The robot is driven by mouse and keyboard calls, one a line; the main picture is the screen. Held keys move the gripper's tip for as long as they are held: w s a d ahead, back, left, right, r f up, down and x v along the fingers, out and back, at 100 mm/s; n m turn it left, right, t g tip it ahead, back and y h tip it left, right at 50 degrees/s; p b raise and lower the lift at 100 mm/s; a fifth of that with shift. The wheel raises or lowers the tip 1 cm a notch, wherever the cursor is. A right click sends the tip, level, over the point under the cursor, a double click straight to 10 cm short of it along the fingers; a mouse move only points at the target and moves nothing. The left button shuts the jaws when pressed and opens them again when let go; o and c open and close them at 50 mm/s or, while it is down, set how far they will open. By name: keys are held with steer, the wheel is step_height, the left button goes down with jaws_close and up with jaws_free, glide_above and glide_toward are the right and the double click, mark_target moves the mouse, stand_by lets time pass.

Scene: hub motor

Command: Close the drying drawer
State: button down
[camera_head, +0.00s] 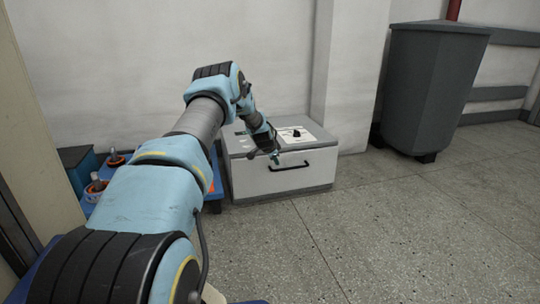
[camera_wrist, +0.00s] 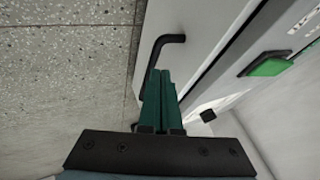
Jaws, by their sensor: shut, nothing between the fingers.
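The drying drawer is the white front (camera_head: 290,175) with a black bar handle (camera_head: 289,167) on a low white and grey box against the wall. The drawer front looks flush with the box, though I cannot tell whether a small gap remains. My gripper (camera_head: 276,158) is at the upper front of the box, just above the handle's left end. In the wrist view, my gripper's green fingers (camera_wrist: 160,90) are together and empty, close beside the handle (camera_wrist: 165,40) and in front of the white drawer face (camera_wrist: 200,20). I cannot tell whether they touch it.
The box top has a panel with a black knob (camera_head: 297,134); a green button (camera_wrist: 268,66) shows in the wrist view. A blue table (camera_head: 214,190) with several parts stands left. A grey bin (camera_head: 430,90) stands right. The floor in front is clear.

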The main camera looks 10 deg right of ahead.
steer(key=s+a+r+n+g+y+p, duration=0.1)
steer(key=s+a+r+n+p, duration=0.1)
steer(key=s+a+r, duration=0.35)
steer(key=s+a+r+n+p, duration=0.2)
steer(key=s+a+r, duration=0.1)
steer(key=s+r, duration=0.55)
steer(key=s+a+r+n+g+y+p, duration=0.1)
steer(key=s+a+r+n+p, duration=0.1)
steer(key=s+a+r, duration=0.35)
steer(key=s+a+r+n+g+y+p, duration=0.1)
steer(key=s+a+r+n, duration=0.25)
steer(key=s, duration=0.55)
steer(key=s+a+r+n+g+p, duration=0.1)
steer(key=s+a+r+n+p, duration=0.2)
steer(key=s, duration=0.6)
steer(key=s+a+r+n+g+y, duration=0.1)
steer(key=s+a+r+n, duration=0.2)
steer(key=s, duration=0.6)
step_height(320, 180, up, 38)
steer(key=m+p, duration=0.1)
steer(key=p, duration=3.5)
steer(key=shift+f+p, duration=0.15)
steer(key=shift+p, duration=0.15)
steer(key=shift+w+m, duration=0.1)
steer(key=shift+m, duration=0.15)
